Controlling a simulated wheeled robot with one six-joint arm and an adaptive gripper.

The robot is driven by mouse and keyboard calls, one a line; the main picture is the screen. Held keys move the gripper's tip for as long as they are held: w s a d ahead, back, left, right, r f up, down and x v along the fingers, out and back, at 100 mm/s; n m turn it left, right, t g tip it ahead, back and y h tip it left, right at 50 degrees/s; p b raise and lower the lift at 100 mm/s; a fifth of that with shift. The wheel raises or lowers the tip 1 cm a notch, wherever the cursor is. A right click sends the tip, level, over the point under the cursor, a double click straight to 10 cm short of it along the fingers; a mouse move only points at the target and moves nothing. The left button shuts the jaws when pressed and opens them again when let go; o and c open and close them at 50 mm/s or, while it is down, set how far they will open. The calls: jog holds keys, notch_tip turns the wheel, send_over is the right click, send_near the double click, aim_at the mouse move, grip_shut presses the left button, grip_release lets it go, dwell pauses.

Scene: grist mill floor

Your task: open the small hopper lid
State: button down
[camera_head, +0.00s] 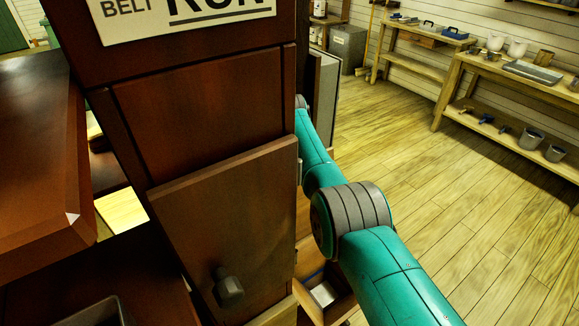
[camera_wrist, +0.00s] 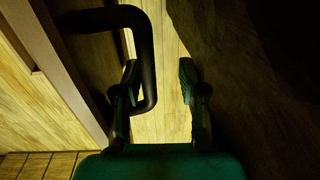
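In the wrist view my gripper (camera_wrist: 160,70) is open, with its two dark fingers apart. A black looped handle (camera_wrist: 147,60) on a dark panel (camera_wrist: 93,55) reaches in from the upper left. Its long bar lies between the two fingers in the picture, nearer the left finger; I cannot tell whether it touches. I cannot tell for sure whether this panel is the small hopper lid. In the head view my teal arm passes behind the dark red wooden housing (camera_head: 195,110), which hides my gripper.
A sign (camera_head: 185,18) is on the housing. A dark wooden ledge (camera_head: 40,170) stands at left. An open drawer or box (camera_head: 322,293) sits low beside the housing. Workbenches (camera_head: 515,85) with pots line the back right wall. The plank floor (camera_head: 420,150) before them is clear.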

jog(key=shift+w+a+f, duration=0.1)
jog(key=shift+a+f, duration=0.35)
jog(key=shift+f, duration=0.35)
jog(key=c, duration=1.1)
grip_release()
jog(key=shift+f, duration=0.15)
jog(key=shift+c, duration=0.2)
jog(key=shift+w+d+r, duration=0.1)
jog(key=shift+w+r, duration=0.1)
jog(key=shift+r, duration=0.15)
jog(key=shift+r, duration=0.15)
notch_tip(320, 180, up, 12)
jog(key=shift+s+d+f, duration=0.2)
jog(key=shift+s+f, duration=0.05)
jog(key=shift+s, duration=0.05)
